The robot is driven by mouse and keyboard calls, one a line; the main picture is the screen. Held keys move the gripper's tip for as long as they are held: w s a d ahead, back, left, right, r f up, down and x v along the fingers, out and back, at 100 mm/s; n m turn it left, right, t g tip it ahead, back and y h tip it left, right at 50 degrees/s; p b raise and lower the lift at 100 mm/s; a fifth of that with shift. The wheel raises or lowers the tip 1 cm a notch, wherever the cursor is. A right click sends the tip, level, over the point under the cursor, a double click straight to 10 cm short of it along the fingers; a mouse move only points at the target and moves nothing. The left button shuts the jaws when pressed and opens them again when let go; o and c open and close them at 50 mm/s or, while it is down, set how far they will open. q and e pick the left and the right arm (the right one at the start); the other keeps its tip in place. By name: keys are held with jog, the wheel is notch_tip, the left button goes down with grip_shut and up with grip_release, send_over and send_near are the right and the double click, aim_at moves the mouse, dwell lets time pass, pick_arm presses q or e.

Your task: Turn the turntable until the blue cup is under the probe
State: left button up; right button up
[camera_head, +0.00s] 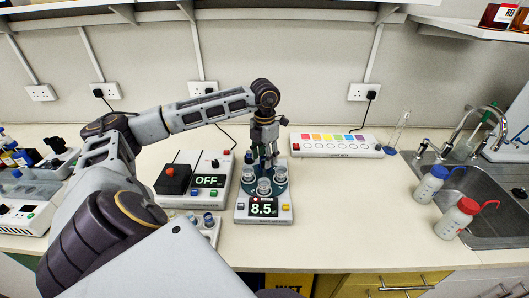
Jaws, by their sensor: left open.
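The probe is not clearly made out; my gripper and arm cover the turntable's back. My left gripper (268,164) points down over the back of the turntable, fingers open; contact is unclear. My right gripper is not in view.
A white unit reading OFF (208,181) stands left of the meter, with a black box (173,178) on it. A strip with coloured squares (336,146) lies at the back right. Wash bottles (431,184) stand by the sink (487,205). The bench right of the meter is clear.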

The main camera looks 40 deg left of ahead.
pick_arm(q)
notch_tip(320, 180, up, 10)
dwell(0.6)
jog(key=shift+r, duration=0.1)
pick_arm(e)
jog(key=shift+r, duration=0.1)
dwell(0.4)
pick_arm(q)
notch_tip(320, 180, up, 9)
jog(key=p, duration=0.9)
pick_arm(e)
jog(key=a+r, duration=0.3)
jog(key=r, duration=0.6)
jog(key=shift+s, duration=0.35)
